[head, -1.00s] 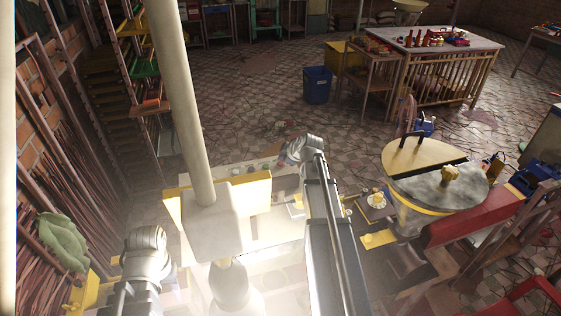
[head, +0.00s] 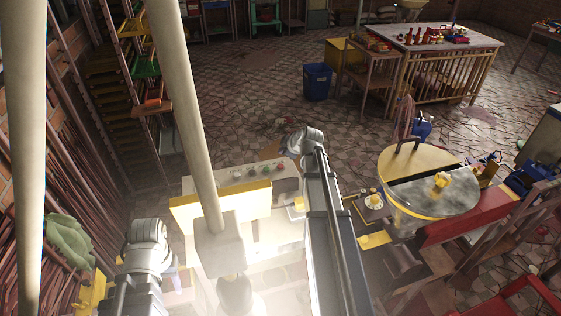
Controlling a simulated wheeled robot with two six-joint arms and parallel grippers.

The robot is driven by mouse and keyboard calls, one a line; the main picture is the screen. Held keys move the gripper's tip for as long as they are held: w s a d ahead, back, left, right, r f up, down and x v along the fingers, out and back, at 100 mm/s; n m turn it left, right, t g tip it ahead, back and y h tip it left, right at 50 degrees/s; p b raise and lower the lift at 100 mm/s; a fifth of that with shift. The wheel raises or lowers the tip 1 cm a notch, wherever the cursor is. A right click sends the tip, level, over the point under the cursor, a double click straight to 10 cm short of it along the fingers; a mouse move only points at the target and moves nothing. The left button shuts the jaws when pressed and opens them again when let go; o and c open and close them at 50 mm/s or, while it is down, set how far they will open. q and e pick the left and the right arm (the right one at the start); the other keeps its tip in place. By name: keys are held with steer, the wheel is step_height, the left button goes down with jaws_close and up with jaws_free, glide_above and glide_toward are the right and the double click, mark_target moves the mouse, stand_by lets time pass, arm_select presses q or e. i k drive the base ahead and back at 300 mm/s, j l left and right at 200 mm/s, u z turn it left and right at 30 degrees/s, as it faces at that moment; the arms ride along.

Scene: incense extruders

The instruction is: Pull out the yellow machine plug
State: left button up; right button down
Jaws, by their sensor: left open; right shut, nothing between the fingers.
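A machine with a yellow panel (head: 245,199) and a pale body stands in front of me, with a row of buttons (head: 252,172) on its far side. A second machine with a round yellow and grey top (head: 425,180) stands to the right. I cannot pick out a plug on either machine. My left arm comes in at the bottom left and my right arm rises just right of the pale machine. Only their thick joints and links show; I cannot make out either gripper's fingers.
A pale pole (head: 185,110) stands close in front of me. A red bench (head: 465,222) is beside the round-topped machine. A blue bin (head: 317,82) and a table with bottles (head: 440,38) stand further back. Open tiled floor (head: 250,95) lies between.

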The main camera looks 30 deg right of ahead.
mark_target(298, 202)
steer(key=k, duration=1)
